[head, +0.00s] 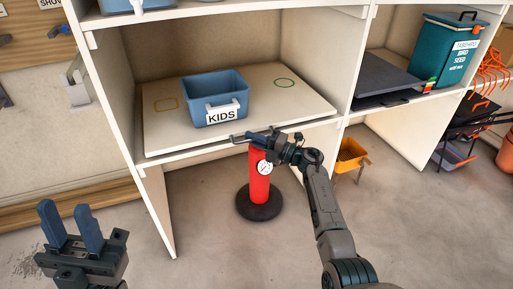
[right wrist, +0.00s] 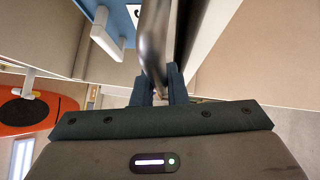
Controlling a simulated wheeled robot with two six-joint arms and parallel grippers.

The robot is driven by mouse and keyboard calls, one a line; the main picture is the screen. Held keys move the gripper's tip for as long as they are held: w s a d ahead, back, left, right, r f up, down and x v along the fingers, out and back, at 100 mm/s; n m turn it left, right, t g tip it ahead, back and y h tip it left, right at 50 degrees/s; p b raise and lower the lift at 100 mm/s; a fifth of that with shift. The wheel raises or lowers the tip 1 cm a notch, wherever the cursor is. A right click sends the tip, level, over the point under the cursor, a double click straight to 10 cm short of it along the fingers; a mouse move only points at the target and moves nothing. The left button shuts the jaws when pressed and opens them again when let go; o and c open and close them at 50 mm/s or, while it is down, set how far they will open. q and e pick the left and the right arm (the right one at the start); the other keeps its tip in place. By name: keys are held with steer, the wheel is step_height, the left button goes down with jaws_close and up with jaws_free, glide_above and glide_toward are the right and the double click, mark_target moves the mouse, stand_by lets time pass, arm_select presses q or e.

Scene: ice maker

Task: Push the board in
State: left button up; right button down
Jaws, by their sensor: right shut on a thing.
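The pale board (head: 180,134) lies on the middle shelf, its front edge close to the shelf's front edge. It has a yellow outline at left and a green one at right. A blue bin labelled KIDS (head: 213,100) stands on it. A metal bar handle (head: 239,138) shows along the board's front edge. My right gripper (head: 258,138) is shut on this metal handle, which runs between the fingers in the right wrist view (right wrist: 155,45). Its exact join to the board is hidden. My left gripper (head: 70,228) is open and empty at lower left, away from the shelf.
A red pump (head: 260,186) with a black base stands on the floor under the right gripper. A yellow bucket (head: 350,156) is to its right. Dark panels (head: 385,78) and a teal bird seed bin (head: 449,50) are on the right shelf. The floor at front is clear.

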steer(key=shift+w+a+r, duration=0.1)
steer(key=shift+w+r, duration=0.05)
steer(key=shift+w, duration=0.3)
steer(key=shift+r, duration=0.15)
steer(key=c, duration=1.7)
jaws_free()
steer(key=shift+w, duration=0.1)
steer(key=shift+c, duration=0.2)
steer(key=shift+o, duration=1.4)
steer(key=shift+w+a+f, duration=0.1)
steer(key=shift+w+f, duration=0.05)
steer(key=shift+f, duration=0.1)
